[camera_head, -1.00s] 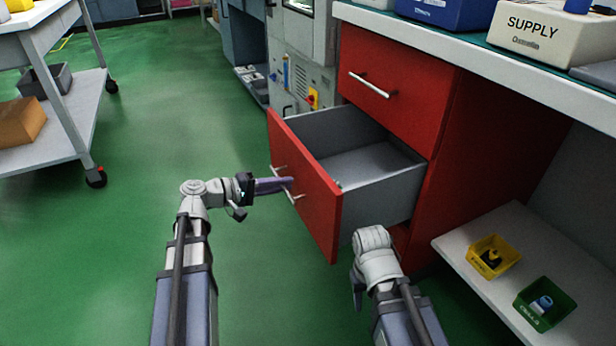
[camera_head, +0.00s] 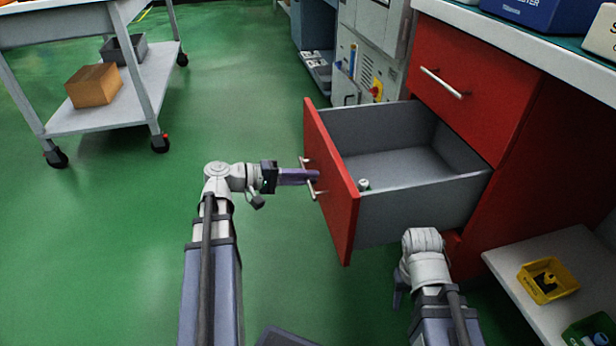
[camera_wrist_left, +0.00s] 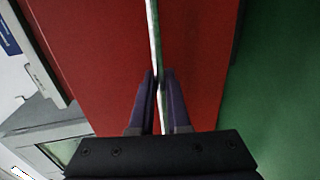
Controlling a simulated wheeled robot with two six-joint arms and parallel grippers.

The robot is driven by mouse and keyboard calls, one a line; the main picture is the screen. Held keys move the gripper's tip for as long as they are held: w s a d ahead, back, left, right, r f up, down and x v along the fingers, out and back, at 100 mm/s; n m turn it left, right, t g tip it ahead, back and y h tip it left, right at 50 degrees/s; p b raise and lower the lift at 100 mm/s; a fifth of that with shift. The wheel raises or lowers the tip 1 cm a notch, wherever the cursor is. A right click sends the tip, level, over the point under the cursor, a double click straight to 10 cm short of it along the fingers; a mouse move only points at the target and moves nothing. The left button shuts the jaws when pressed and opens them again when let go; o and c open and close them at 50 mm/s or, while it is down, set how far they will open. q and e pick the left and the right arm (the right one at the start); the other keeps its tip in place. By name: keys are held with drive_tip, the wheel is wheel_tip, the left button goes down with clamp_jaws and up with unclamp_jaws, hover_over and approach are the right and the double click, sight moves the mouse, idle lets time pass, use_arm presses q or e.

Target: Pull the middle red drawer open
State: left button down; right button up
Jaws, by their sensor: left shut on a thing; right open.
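The middle red drawer (camera_head: 334,190) stands well out of the red cabinet, with its grey inside showing. A small pale and green item (camera_head: 364,184) lies in it near the front. My left gripper (camera_head: 312,177) is shut on the drawer's metal bar handle (camera_head: 308,166). In the left wrist view, the two purple fingers of the left gripper (camera_wrist_left: 161,95) close around the handle bar (camera_wrist_left: 153,40) in front of the red drawer face (camera_wrist_left: 100,50). My right arm is beside the drawer at its lower right.
A closed red upper drawer (camera_head: 470,90) is above the open one. A low shelf with a yellow bin (camera_head: 548,281) and a green bin (camera_head: 590,332) is at right. A cart with a cardboard box (camera_head: 93,86) stands at left. The green floor between is clear.

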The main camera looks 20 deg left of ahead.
use_arm(q)
drive_tip(key=c, duration=0.9)
unclamp_jaws()
drive_tip(key=shift+p+v, duration=0.75)
drive_tip(key=shift+v, duration=3.15)
